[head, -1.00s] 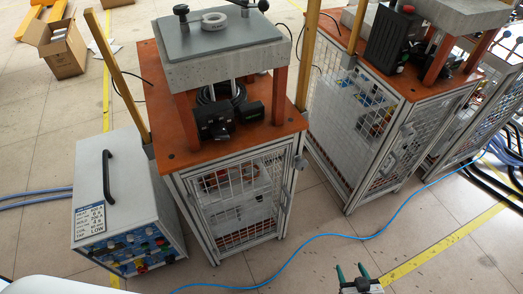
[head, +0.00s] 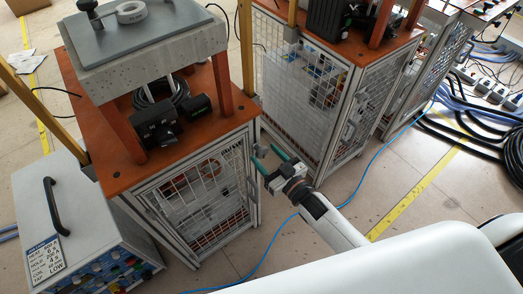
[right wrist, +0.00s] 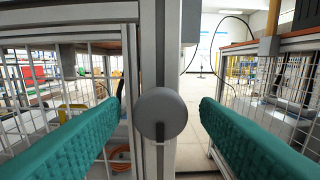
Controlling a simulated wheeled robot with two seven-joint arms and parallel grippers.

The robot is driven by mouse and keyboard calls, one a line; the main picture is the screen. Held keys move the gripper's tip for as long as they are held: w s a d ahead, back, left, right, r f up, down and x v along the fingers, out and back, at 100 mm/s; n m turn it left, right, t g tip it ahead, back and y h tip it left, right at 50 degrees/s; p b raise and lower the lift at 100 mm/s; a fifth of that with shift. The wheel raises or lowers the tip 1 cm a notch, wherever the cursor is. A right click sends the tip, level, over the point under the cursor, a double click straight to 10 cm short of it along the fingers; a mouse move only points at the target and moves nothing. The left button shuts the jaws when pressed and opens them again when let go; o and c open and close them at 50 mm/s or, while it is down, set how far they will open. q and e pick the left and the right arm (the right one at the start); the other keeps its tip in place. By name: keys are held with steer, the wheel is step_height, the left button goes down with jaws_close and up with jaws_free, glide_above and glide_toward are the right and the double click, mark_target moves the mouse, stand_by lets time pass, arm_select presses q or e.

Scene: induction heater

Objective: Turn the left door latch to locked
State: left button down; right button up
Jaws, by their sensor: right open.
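The left cabinet's mesh door (head: 205,195) is closed in its grey frame. My right gripper (head: 266,157) is open at the cabinet's front right edge. In the right wrist view its teal fingers (right wrist: 160,108) stand on both sides of the knob, apart from it, with nothing between them held. My left gripper is not in view.
A second mesh cabinet (head: 332,110) stands to the right. A grey power box (head: 75,225) with a black handle stands at the left. A blue cable (head: 375,152) crosses the floor. Black hoses (head: 470,150) lie at the far right.

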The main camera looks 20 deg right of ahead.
steer(key=shift+x, duration=1.35)
steer(key=c, duration=0.9)
